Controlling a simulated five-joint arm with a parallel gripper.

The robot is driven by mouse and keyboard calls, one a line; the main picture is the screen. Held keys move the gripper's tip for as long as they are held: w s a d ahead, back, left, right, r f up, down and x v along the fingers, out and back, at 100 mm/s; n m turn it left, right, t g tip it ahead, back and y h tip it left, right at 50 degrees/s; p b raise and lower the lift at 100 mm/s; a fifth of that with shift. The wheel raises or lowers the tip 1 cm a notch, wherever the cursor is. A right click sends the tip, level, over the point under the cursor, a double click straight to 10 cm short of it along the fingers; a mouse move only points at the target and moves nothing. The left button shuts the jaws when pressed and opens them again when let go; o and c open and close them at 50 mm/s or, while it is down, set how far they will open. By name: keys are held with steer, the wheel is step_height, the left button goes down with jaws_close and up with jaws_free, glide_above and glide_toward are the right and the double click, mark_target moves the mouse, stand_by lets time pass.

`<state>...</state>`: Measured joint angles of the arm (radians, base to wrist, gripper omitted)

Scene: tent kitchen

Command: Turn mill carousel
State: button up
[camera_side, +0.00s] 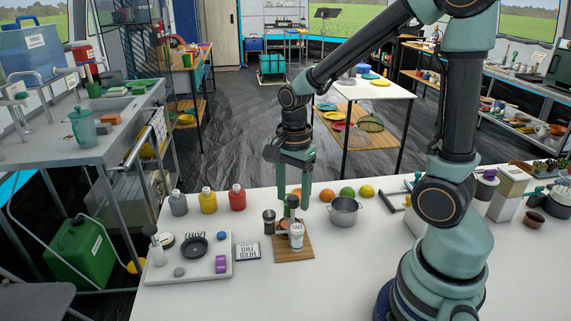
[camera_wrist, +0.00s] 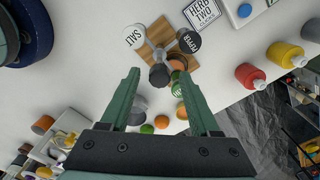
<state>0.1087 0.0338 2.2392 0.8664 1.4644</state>
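The mill carousel stands on a wooden board (camera_side: 294,254) on the white table. In the side view, a white mill (camera_side: 296,236) faces front, a dark mill (camera_side: 269,221) is at left and a green mill (camera_side: 292,201) is behind. In the wrist view, labels read SALT (camera_wrist: 135,37), PEPPER (camera_wrist: 188,42) and HERB (camera_wrist: 178,88). A dark round top (camera_wrist: 159,75) shows between my fingertips. My gripper (camera_side: 293,199) points down over the carousel with its fingers apart, also in the wrist view (camera_wrist: 158,74). Whether a finger touches a mill is unclear.
A card reading HERB TWO (camera_side: 247,251) lies left of the board, beside a tray (camera_side: 185,276) of small items. Red (camera_side: 237,197), yellow (camera_side: 208,200) and grey bottles stand behind. A metal pot (camera_side: 344,211) and several fruits are close at right. The front table is clear.

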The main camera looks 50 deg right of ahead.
step_height(320, 180, up, 12)
stand_by(0.7)
steer(key=shift+r, duration=0.1)
steer(key=s+a+n+t, duration=0.1)
steer(key=n+t, duration=0.1)
steer(key=n, duration=0.4)
steer(key=s+a+n+t, duration=0.1)
steer(key=n, duration=0.5)
steer(key=s+a+n+t, duration=0.1)
steer(key=n+t, duration=0.1)
steer(key=n, duration=0.4)
steer(key=shift+s+a+t, duration=0.1)
steer(key=shift+a+t, duration=0.15)
steer(key=shift+t, duration=0.05)
steer(key=shift+o, duration=0.3)
